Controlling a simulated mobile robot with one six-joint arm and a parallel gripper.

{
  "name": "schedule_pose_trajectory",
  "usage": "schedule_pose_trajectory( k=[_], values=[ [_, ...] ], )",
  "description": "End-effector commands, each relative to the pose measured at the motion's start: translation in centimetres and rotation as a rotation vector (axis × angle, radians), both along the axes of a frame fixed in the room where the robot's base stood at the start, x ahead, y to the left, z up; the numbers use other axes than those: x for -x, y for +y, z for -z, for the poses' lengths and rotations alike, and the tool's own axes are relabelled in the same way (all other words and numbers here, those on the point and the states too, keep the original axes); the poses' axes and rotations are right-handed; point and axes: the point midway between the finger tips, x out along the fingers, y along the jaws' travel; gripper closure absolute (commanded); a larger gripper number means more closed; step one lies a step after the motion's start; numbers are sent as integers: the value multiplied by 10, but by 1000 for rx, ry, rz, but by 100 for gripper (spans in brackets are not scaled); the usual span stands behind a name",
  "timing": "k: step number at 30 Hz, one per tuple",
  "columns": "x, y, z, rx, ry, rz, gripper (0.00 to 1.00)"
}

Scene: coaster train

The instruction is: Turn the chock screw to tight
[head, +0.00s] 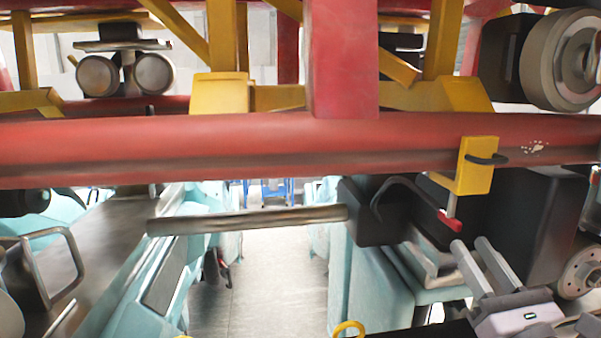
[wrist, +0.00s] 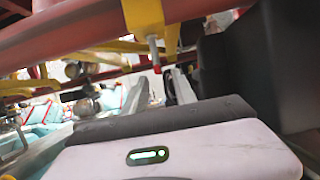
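The yellow chock (head: 477,165) sits on the red rail. Its screw (head: 451,205) hangs below it as a thin pale shaft with a red end piece (head: 450,221). In the wrist view, the chock (wrist: 143,18) is at the top centre, and the red end (wrist: 157,69) appears between my fingertips. My gripper (head: 470,244) is open and empty, with a gap between its two grey fingers. In the head view, the fingertips are just below and right of the red end, apparently apart from it. The exact distance and how tight the screw is cannot be told.
The red rail (head: 250,145) runs across just above my gripper. A large black block (wrist: 280,70) stands close on the right. A metal bar (head: 250,219) and pale teal seats (head: 375,285) are to the left. The floor (head: 265,285) is clear in the middle.

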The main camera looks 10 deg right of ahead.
Motion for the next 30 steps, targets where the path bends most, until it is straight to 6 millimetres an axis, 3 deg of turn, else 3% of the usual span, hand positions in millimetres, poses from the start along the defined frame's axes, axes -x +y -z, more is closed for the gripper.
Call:
schedule_pose_trajectory(
  k=[6, 12, 18, 25, 30],
  values=[
    [-50, 0, -23, 1, 0, -7, 67],
    [-84, -3, -36, 1, -1, -5, 67],
    [-99, -4, -40, 1, -1, -3, 67],
    [-99, -3, -39, 1, -1, -3, 67],
    [-99, -4, -40, 1, -1, -3, 99]
  ],
)
